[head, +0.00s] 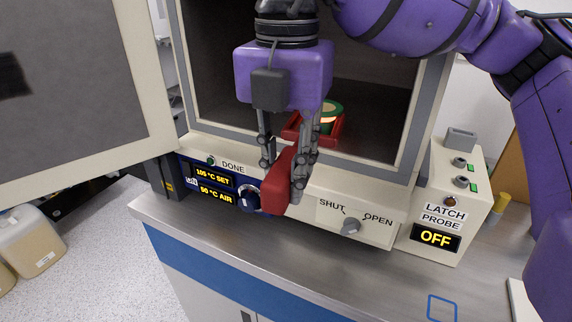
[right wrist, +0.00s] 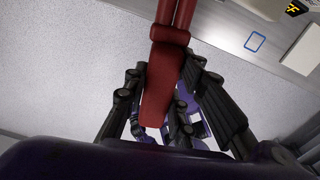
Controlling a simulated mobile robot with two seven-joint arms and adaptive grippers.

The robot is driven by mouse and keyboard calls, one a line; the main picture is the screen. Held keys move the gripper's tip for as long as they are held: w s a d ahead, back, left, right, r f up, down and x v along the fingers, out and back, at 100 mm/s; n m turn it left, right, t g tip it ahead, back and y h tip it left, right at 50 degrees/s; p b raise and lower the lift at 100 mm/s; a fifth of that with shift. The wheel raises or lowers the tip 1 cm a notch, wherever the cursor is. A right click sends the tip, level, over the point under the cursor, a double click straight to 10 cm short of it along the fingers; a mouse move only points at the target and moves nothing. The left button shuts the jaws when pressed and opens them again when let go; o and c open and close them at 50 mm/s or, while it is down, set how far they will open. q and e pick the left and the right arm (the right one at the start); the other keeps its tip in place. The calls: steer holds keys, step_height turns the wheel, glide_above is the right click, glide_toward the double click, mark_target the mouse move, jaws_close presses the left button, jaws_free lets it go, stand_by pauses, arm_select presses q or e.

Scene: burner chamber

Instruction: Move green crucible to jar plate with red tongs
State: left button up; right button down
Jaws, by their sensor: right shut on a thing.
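My right gripper (head: 284,186) is shut on the red handle of the red tongs (head: 279,183), in front of the open chamber. The tongs reach into the chamber mouth, where their red arms lie around the lower part of the green crucible (head: 332,108). The crucible is green-rimmed with a pale inside and looks upright. I cannot tell whether the tongs press on it. In the right wrist view the red handle (right wrist: 163,92) lies between the dark fingers, and the crucible is out of sight. I see no jar plate. My left gripper is not in view.
The chamber door (head: 75,85) stands open at the left. A latch probe box (head: 440,215) reading OFF stands at the right. A blue square outline (head: 442,308) marks clear bench at the front right.

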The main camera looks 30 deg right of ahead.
mark_target(295, 151)
steer(key=shift+w+d, duration=0.45)
steer(key=shift+w, duration=0.05)
steer(key=shift+w+d, duration=0.85)
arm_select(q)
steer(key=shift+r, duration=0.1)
